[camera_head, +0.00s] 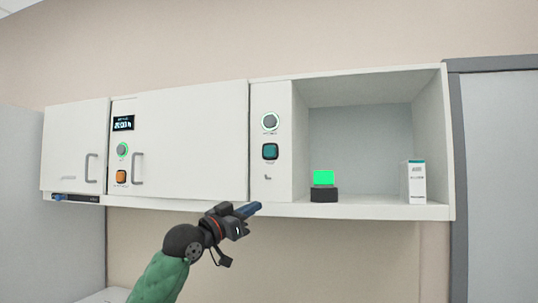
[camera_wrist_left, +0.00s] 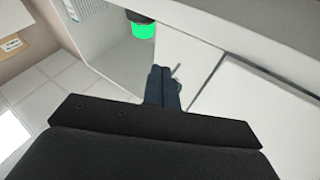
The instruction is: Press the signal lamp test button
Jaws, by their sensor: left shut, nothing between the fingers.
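The signal lamp (camera_head: 323,178) is a green lit block on a black base in the open cabinet bay; its green part also shows in the left wrist view (camera_wrist_left: 144,31). My left gripper (camera_head: 256,209) is shut and empty, below both buttons near the cabinet's lower edge. Its closed fingers show in the left wrist view (camera_wrist_left: 163,84). My right gripper is not in view.
The left cabinet panel has a display (camera_head: 123,123), a round ringed button (camera_head: 122,150) and an orange button (camera_head: 121,177). A door handle (camera_head: 138,168) sticks out beside them. A white box (camera_head: 413,182) stands at the bay's right. The space before the panel looks clear.

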